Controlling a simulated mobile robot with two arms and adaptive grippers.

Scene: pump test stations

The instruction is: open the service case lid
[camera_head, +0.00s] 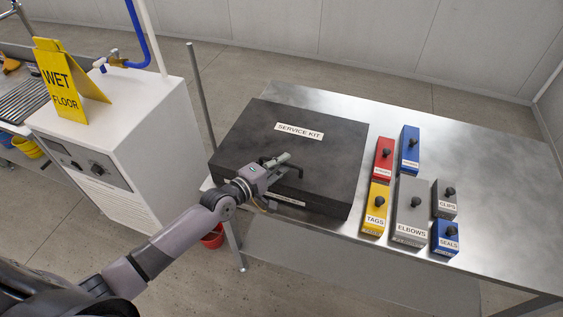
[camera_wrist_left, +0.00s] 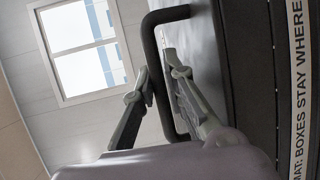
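The service case (camera_head: 240,135) is a large flat black box labelled SERVICE KIT, lying on the metal table with its lid shut. My right gripper is out of view.
Small knobbed boxes stand on the metal table (camera_head: 500,190) right of the case, including yellow TAGS (camera_head: 376,205), grey ELBOWS (camera_head: 411,205) and blue SEALS (camera_head: 445,238). A grey post (camera_head: 201,95) rises left of the case. A white cabinet (camera_head: 150,120) carries a WET FLOOR sign (camera_head: 62,85).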

